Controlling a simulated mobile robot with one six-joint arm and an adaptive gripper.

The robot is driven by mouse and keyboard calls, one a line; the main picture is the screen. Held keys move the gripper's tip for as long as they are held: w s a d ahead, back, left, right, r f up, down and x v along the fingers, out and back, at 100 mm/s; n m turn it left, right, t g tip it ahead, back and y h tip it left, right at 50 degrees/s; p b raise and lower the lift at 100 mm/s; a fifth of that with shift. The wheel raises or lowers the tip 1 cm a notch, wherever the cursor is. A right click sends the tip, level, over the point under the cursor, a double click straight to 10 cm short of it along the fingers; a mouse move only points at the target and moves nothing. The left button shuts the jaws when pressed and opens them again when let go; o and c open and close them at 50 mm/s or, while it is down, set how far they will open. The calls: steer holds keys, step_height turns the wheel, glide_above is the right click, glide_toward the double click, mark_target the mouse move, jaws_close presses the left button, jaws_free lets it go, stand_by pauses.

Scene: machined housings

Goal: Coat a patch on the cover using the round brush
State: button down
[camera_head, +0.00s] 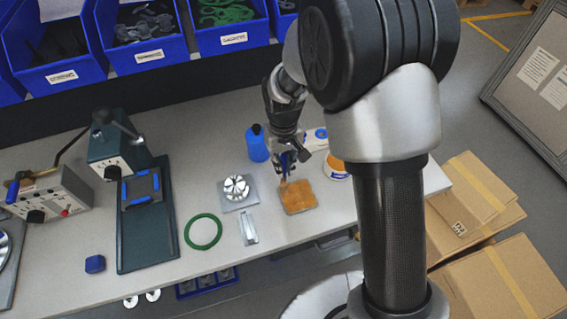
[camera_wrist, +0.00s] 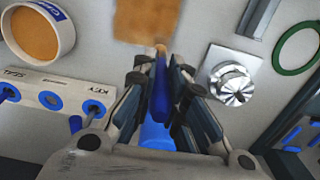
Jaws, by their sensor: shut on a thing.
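The cover (camera_head: 299,197) is a flat square plate on the bench, its top mostly orange-brown with a thin grey edge. It also shows at the top of the wrist view (camera_wrist: 147,18). My gripper (camera_head: 287,160) is shut on the blue handle of the round brush (camera_wrist: 160,85), also seen in the wrist view (camera_wrist: 157,95). The brush points down, its tan tip at the cover's near edge in the wrist view; whether it touches I cannot tell. A round white tub (camera_wrist: 36,33) of orange-brown paste stands beside the cover, partly hidden by my arm in the head view (camera_head: 336,168).
A white holder (camera_wrist: 52,94) with blue-rimmed holes and a blue bottle (camera_head: 256,144) stand close to my gripper. A finned metal part (camera_head: 237,189), a metal bar (camera_head: 248,228) and a green ring (camera_head: 203,232) lie left of the cover. Blue bins (camera_head: 145,52) line the back.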

steer(key=shift+f+b, duration=0.7)
steer(key=shift+f, duration=0.35)
steer(key=shift+s, duration=0.1)
steer(key=s, duration=0.2)
steer(key=shift+s+d, duration=0.3)
steer(key=shift+d, duration=0.05)
steer(key=shift+w+a, duration=0.2)
steer(key=shift+w, duration=0.5)
steer(key=shift+w+a, duration=0.15)
steer(key=shift+w, duration=0.55)
steer(key=shift+p, duration=0.35)
steer(key=shift+r, duration=0.15)
